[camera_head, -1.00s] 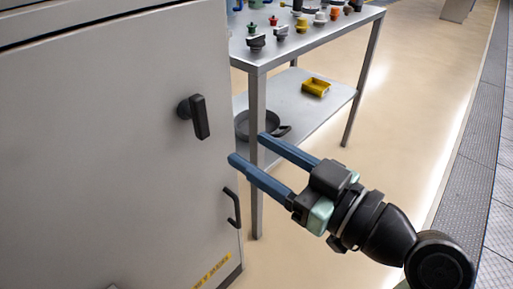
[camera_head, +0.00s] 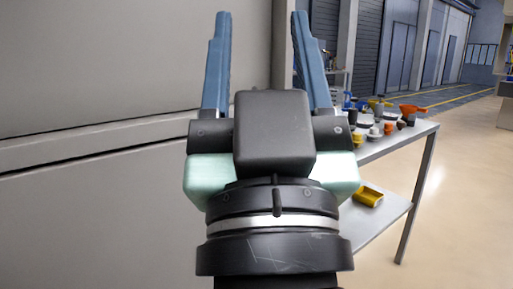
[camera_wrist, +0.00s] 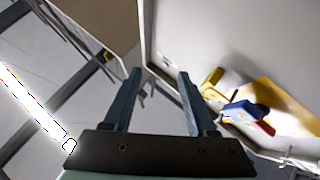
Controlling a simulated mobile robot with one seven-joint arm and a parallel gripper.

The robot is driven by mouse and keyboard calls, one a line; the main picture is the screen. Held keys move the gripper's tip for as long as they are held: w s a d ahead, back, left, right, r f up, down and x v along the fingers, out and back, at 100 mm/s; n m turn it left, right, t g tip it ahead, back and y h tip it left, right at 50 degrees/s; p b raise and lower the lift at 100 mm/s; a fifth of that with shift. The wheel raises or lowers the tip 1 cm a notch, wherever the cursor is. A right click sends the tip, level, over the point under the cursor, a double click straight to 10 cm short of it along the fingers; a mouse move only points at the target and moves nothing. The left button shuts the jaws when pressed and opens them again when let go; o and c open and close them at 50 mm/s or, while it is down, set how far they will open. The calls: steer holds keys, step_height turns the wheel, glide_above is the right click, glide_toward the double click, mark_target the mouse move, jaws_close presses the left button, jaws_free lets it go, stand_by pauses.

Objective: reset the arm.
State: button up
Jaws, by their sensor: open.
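My gripper (camera_head: 262,62) is raised close to the head camera, its two blue fingers pointing up and spread apart with nothing between them. In the wrist view, my gripper (camera_wrist: 156,95) also shows open and empty. A grey cabinet (camera_head: 110,120) stands behind and to the left of it in the head view. Its black handles, seen earlier, are out of the head view now.
A metal table (camera_head: 425,135) with several small coloured parts stands at the right, with a yellow tray (camera_head: 368,195) on its lower shelf. Open floor (camera_head: 460,220) lies beyond the table. In the wrist view, a yellow object (camera_wrist: 275,100) is at the right.

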step_height(320, 180, up, 38)
steer(key=s+t+h+p, duration=0.1)
steer(key=s+p, duration=0.1)
steer(key=p, duration=3.4)
steer(key=shift+a+r+m+p, duration=0.25)
steer(key=shift+a+m+p, duration=0.05)
